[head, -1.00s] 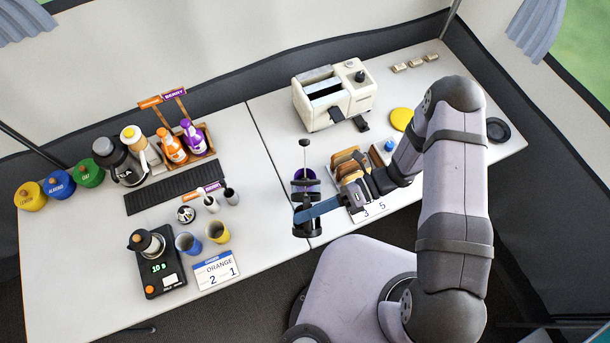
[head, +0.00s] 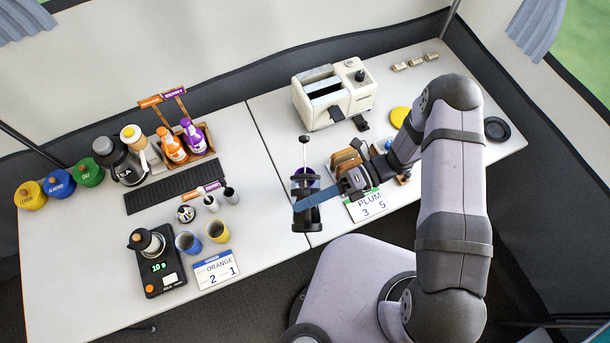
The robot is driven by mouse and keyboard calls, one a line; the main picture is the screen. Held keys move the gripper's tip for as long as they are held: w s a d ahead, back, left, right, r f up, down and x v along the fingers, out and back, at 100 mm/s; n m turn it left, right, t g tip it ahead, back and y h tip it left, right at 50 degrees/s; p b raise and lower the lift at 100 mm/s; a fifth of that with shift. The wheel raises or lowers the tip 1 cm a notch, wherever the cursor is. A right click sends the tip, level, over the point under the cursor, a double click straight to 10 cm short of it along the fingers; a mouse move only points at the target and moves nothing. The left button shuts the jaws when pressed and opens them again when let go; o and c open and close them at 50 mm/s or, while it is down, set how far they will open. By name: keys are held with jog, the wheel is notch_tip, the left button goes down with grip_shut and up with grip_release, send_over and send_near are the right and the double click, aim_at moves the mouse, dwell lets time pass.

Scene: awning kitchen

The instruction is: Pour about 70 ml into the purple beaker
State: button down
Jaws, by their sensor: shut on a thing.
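A card reading PLUM 3 5 (head: 366,206) lies just right of the vessel.
A blue cup (head: 188,242), a yellow cup (head: 218,231) and a scale (head: 160,268) with a pot stand left. The toaster (head: 333,95) stands behind. A rack with toast (head: 349,158) is close behind my gripper.

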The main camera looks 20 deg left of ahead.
aim_at(306, 191)
jog(key=shift+w+a+r+m, duration=0.3)
jog(key=shift+w+r+m, duration=0.15)
jog(key=shift+w, duration=0.25)
jog(key=shift+w+a+r+g+b, duration=0.25)
jog(key=shift+w+g+b, duration=0.15)
jog(key=shift+w+b, duration=0.1)
dwell(0.7)
jog(key=shift+w+r+m, duration=0.2)
jog(key=shift+r+m, duration=0.05)
jog(key=shift+m, duration=0.2)
dwell(0.8)
jog(key=s, duration=0.1)
jog(key=s+d+f+n+p, duration=0.1)
jog(key=s+f+n+t, duration=0.1)
jog(key=s, duration=0.1)
jog(key=shift+d+f, duration=0.2)
jog(key=shift+d, duration=0.05)
jog(key=shift+s+f+n, duration=0.15)
jog(key=shift+f+n, duration=0.25)
jog(key=shift+d+f, duration=0.1)
jog(key=shift+s+d+f+n+t, duration=0.15)
jog(key=shift+s+f+n+t, duration=0.2)
jog(key=shift+f+n+t, duration=0.2)
jog(key=shift+f, duration=0.1)
dwell(1.2)
